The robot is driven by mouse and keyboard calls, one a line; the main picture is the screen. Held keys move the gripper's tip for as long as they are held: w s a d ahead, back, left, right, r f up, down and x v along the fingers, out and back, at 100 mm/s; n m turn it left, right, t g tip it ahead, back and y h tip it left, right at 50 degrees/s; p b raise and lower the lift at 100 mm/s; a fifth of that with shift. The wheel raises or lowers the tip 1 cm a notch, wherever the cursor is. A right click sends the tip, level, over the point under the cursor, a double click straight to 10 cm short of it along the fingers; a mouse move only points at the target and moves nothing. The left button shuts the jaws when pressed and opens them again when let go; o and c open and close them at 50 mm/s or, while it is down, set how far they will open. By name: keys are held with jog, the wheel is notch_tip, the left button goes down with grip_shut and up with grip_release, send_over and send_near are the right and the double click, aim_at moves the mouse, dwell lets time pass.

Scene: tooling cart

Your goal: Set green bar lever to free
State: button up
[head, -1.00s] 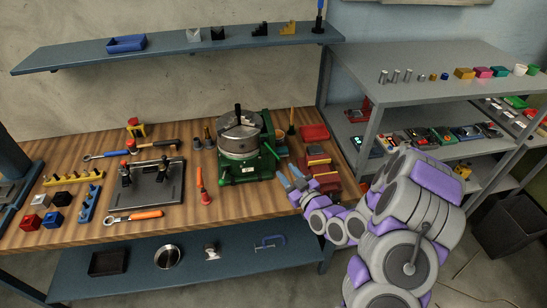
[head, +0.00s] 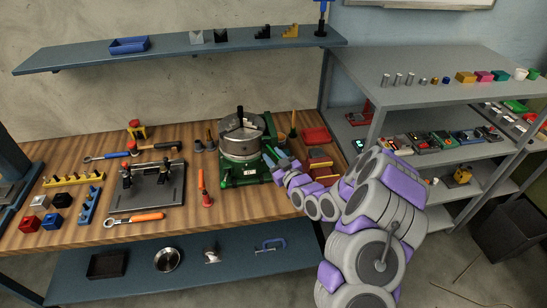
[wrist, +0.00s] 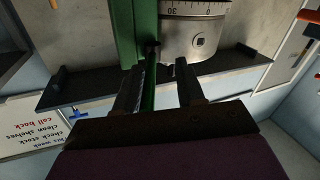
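The green device (head: 243,174) stands on the wooden bench and carries a round silver chuck (head: 240,135). The green bar lever (head: 268,151) is at its right side, partly hidden by my gripper. My gripper (head: 277,161) is at that side of the device. In the wrist view my gripper (wrist: 158,82) has its two dark fingers apart. A green bar (wrist: 149,92) shows between them, closer to the left finger. I cannot tell whether either finger touches it. The chuck's graduated silver ring (wrist: 195,25) shows just beyond the fingers.
Red blocks (head: 320,167) lie on the bench right of my gripper. A grey shelf rack (head: 440,70) stands at the right. The bench front has bare wood.

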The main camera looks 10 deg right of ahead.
jog(key=shift+d, duration=1.05)
jog(key=shift+c, duration=0.7)
jog(key=shift+a, duration=0.8)
grip_shut()
jog(key=shift+d, duration=0.25)
